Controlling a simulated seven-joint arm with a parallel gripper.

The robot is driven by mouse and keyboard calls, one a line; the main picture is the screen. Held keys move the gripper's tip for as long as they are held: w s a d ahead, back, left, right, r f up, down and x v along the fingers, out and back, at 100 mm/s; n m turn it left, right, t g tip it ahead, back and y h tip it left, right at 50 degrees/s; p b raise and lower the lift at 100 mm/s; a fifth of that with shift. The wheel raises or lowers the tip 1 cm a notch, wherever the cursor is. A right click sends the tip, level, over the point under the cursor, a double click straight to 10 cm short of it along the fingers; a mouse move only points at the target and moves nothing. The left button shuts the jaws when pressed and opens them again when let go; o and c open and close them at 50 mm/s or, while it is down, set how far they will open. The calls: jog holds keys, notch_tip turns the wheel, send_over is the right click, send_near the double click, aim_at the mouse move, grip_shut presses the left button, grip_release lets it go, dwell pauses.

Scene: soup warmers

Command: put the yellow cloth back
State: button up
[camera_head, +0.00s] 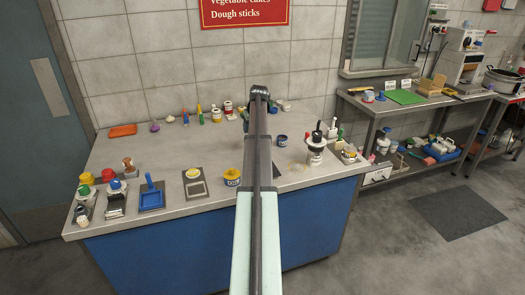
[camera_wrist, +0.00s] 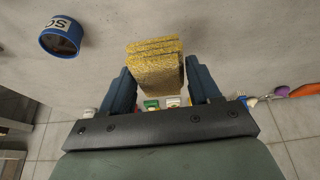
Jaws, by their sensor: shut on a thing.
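The yellow cloth (camera_wrist: 155,72) is a folded, rough-textured pad in the wrist view. It sits between the two dark blue fingers of my gripper (camera_wrist: 160,80), which is shut on it. The cloth is held with the grey counter surface behind it. In the head view my arm reaches over the counter (camera_head: 215,208) and hides the gripper and the cloth. I cannot tell how high the cloth is above the counter.
A dark blue tin (camera_head: 282,140) stands right of my arm; a blue tin (camera_wrist: 61,38) shows in the wrist view. A soup warmer (camera_head: 316,155) stands at the right. Small items line the back.

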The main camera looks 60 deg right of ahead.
jog(key=s+d, duration=0.3)
jog(key=s, duration=0.1)
jog(key=shift+m, duration=0.3)
jog(key=shift+w+f, duration=0.15)
jog(key=shift+f, duration=4.85)
jog(key=o, duration=1)
jog(key=shift+f, duration=0.15)
jog(key=v, duration=1.2)
jog(key=shift+w+a, duration=0.1)
